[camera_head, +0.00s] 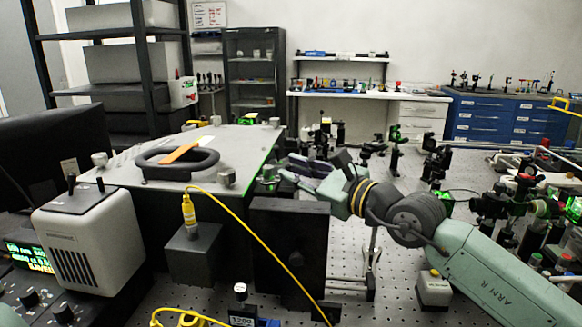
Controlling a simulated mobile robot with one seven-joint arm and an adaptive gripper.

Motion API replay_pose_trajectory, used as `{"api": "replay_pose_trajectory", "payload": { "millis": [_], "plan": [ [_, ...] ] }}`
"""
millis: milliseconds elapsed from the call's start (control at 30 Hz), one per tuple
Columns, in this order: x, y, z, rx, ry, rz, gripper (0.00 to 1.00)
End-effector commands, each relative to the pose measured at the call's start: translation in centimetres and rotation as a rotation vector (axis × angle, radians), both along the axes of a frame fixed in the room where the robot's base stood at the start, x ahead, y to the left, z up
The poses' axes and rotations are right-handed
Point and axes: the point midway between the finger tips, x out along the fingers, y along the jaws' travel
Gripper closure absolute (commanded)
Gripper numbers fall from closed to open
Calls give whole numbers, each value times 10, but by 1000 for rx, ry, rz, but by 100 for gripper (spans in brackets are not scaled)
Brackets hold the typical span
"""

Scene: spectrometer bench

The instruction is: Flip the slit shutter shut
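The spectrometer is a large dark box with a grey lid (245,148), left of centre. A small dark fitting with a green tint (268,174) is at the right edge of the box. It may be the slit assembly, but I cannot make out a shutter flap or its position. My gripper (287,171) is at the end of the pale green arm from the right. Its fingers point left, close to this fitting. I cannot tell whether they touch it. The fingers overlap in this view and their gap is unclear. I see nothing held.
A black ring (176,164) with an orange strip lies on the lid. A yellow cable (240,235) runs from a grey box (194,255) across the front. A black panel (287,255) stands below my gripper. Optical mounts (520,195) crowd the perforated bench at right.

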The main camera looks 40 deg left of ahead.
Motion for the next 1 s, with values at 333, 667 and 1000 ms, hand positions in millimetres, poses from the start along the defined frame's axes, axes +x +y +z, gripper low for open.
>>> {"api": "replay_pose_trajectory", "payload": {
  "millis": [333,667,1000],
  "plan": [
    [0,0,0,0,0,0,92],
    [0,0,0,1,0,0,100],
    [1,1,2,-16,25,0,100]
  ]
}}
